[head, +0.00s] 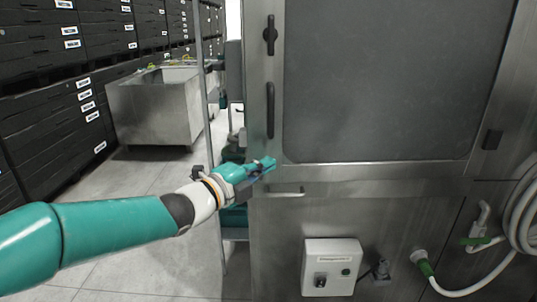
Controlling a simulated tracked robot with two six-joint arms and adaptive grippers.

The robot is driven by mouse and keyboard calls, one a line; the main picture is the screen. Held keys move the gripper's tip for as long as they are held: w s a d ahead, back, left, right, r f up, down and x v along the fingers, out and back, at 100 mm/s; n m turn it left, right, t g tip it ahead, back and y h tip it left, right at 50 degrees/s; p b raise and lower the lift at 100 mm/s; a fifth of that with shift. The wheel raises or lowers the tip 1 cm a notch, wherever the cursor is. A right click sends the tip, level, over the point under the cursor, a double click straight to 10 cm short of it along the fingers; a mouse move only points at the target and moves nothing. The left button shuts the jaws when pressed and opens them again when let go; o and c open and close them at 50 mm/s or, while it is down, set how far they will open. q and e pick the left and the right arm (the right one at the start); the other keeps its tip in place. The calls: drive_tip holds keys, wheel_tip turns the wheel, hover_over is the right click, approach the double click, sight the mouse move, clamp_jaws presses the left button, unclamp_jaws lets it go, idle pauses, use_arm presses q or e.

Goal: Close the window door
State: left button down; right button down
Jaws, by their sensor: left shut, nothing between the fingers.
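The window door is the steel panel with a large dark pane (385,80) filling the upper right of the head view. A black latch (270,35) and a long black handle (270,110) sit on the left side of its steel frame. I cannot tell whether the door stands slightly ajar. My left gripper (262,167) is shut and empty, in front of the machine's left edge near the pane's lower left corner, below the long handle. I cannot tell whether it touches the steel. My right gripper is not in view.
A control box (332,267) and a coiled hose (523,215) are on the lower front. A thin metal post (206,110) stands left of the machine. A steel tub (155,112) and black drawer cabinets (50,125) stand behind. The tiled floor (140,260) is clear at the lower left.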

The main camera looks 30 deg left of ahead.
use_arm(q)
drive_tip(key=shift+w+a+p, duration=0.25)
drive_tip(key=shift+w+a, duration=0.1)
drive_tip(key=shift+w, duration=0.5)
drive_tip(key=shift+w+a+p, duration=0.25)
drive_tip(key=shift+w+a, duration=0.1)
drive_tip(key=shift+w, duration=0.45)
drive_tip(key=shift+w+a+p, duration=0.25)
drive_tip(key=shift+w+a, duration=0.1)
drive_tip(key=shift+w, duration=0.5)
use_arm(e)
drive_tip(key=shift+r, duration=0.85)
use_arm(q)
drive_tip(key=shift+a, duration=0.1)
